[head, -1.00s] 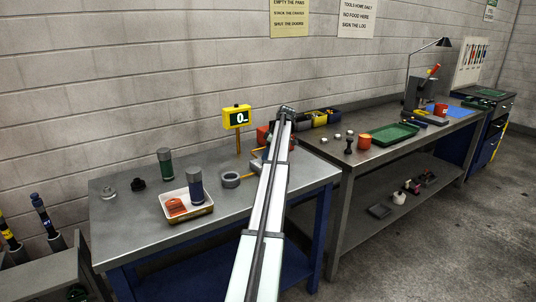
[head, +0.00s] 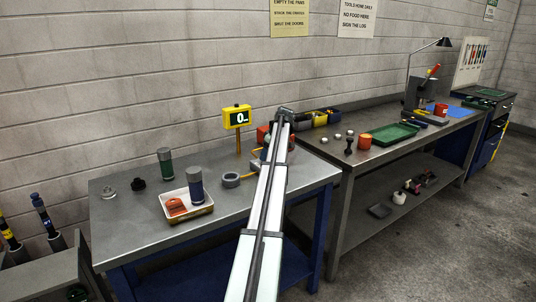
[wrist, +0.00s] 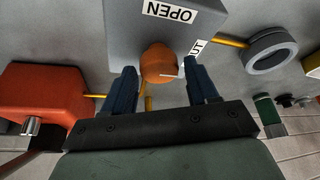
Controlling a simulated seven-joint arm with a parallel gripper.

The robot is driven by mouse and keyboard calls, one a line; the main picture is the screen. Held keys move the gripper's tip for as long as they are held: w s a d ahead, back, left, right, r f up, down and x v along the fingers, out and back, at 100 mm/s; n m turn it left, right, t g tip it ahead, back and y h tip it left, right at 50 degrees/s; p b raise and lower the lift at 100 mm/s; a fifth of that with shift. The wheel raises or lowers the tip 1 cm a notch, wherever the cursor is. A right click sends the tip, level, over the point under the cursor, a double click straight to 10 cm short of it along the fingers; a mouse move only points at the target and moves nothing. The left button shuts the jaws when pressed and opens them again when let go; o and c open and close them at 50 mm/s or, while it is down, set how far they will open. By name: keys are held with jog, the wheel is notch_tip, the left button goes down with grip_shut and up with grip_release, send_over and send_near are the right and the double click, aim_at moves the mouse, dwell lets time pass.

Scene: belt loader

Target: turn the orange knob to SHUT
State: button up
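The orange knob (wrist: 160,63) is on a grey box (wrist: 195,22) in the wrist view. A white pointer mark on the knob points to the right. An OPEN label (wrist: 170,11) is on the box, and a second label ending in UT (wrist: 199,47) is partly hidden by a finger. My gripper (wrist: 161,72) is open, with one dark blue finger on each side of the knob and a visible gap on both sides. In the head view my arm hides the knob and the gripper.
A red-orange block (wrist: 45,95) with a metal fitting is left of the gripper. A grey ring (wrist: 271,50) is on the right. The head view shows a yellow display (head: 237,117) reading 0 and a white tray (head: 187,209) on the bench.

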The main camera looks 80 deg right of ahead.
jog(key=shift+o, duration=0.8)
jog(key=v, duration=1.3)
jog(key=shift+r, duration=0.4)
